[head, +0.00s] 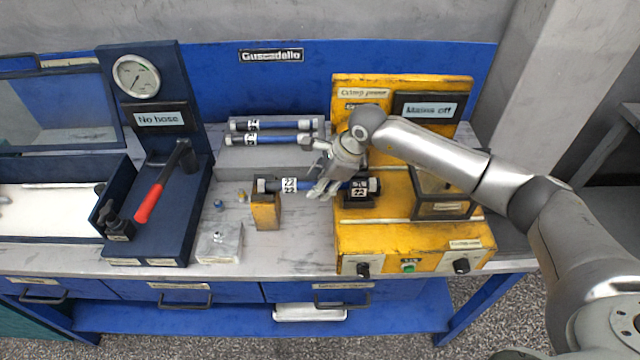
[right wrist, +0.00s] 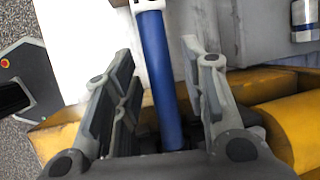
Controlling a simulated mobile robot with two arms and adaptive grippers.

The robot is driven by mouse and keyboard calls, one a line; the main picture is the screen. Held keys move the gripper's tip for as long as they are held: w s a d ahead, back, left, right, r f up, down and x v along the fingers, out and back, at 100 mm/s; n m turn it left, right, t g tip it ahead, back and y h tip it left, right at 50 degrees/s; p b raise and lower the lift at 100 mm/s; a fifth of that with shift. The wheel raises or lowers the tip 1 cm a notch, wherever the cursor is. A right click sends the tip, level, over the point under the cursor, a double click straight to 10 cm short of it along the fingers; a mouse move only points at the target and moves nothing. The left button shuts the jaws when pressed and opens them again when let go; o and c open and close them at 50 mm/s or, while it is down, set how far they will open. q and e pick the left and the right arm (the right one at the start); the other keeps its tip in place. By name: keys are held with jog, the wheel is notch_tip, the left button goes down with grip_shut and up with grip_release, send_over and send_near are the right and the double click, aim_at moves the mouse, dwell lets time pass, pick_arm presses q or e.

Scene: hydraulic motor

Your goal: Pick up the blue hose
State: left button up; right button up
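A blue hose (head: 327,187) with dark and metal ends and white labels lies level. Its left end rests on a small yellow block (head: 266,213) and its right end is at a black fitting on the yellow machine (head: 385,236). My right gripper (head: 322,192) is over the middle of this hose and hides part of it. In the right wrist view the hose (right wrist: 159,70) runs between the two spread fingers of my right gripper (right wrist: 158,85), with gaps on both sides. My left gripper is not in view.
Two more blue hoses, a far one (head: 272,124) and a nearer one (head: 270,139), lie on a grey block (head: 262,158) behind. A dark blue stand with a gauge (head: 136,77) and a red-handled lever (head: 150,202) is at left. A metal box (head: 219,243) stands in front.

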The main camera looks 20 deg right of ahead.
jog(key=shift+r, duration=0.1)
grip_shut()
